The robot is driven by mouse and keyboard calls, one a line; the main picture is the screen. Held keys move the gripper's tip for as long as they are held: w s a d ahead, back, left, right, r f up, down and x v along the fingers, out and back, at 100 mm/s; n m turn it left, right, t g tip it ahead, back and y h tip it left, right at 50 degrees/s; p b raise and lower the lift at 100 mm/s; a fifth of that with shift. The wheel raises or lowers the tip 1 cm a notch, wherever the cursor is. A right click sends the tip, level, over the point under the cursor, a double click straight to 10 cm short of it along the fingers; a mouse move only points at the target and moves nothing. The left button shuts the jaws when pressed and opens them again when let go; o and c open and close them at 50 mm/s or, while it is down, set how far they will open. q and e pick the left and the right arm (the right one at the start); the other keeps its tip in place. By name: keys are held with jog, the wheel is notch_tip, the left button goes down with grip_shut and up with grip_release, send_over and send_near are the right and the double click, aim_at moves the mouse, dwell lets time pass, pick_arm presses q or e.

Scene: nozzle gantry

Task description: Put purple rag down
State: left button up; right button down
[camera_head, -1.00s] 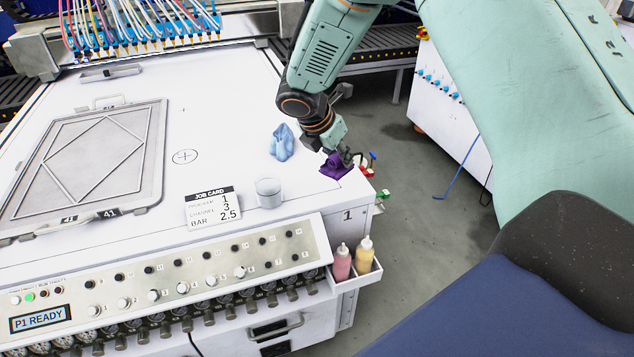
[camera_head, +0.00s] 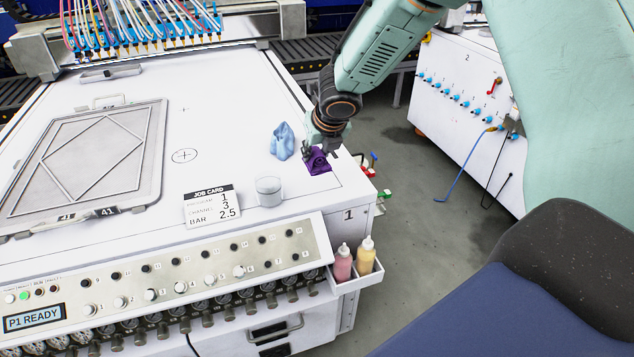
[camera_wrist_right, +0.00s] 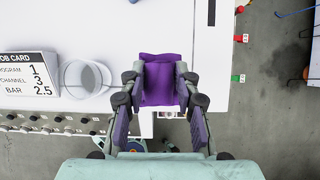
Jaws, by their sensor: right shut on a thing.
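The purple rag (camera_head: 318,164) is at the right part of the white machine top, near its right edge. My right gripper (camera_head: 314,150) is over it and shut on it. In the right wrist view the rag (camera_wrist_right: 160,80) shows between the two fingers of the right gripper (camera_wrist_right: 160,95), bunched at their tips. The rag's lower part looks level with the white top; I cannot tell whether it is fully resting there. My left gripper is not in view.
A blue rag (camera_head: 283,142) lies left of the purple one. A clear cup (camera_head: 268,191) and the job card (camera_head: 211,205) stand nearer the front. Two bottles (camera_head: 353,260) sit in a side holder. A framed screen (camera_head: 85,165) lies at left. The middle top is clear.

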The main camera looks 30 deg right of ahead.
aim_at(318, 160)
notch_tip(318, 160, down, 2)
jog(key=shift+b, duration=0.35)
jog(key=shift+w+d+f+b, duration=0.1)
jog(key=shift+d+f+b, duration=0.2)
jog(key=shift+f, duration=0.3)
jog(key=f+b, duration=0.1)
jog(key=f, duration=0.1)
jog(key=f+b, duration=0.1)
jog(key=shift+a+f+b, duration=0.1)
jog(key=shift+a+b, duration=0.15)
jog(key=shift+b, duration=0.1)
jog(key=shift+d+f, duration=0.1)
jog(key=shift+f, duration=0.1)
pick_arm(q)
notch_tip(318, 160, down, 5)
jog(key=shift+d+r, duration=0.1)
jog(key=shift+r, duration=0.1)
pick_arm(e)
jog(key=shift+r, duration=0.1)
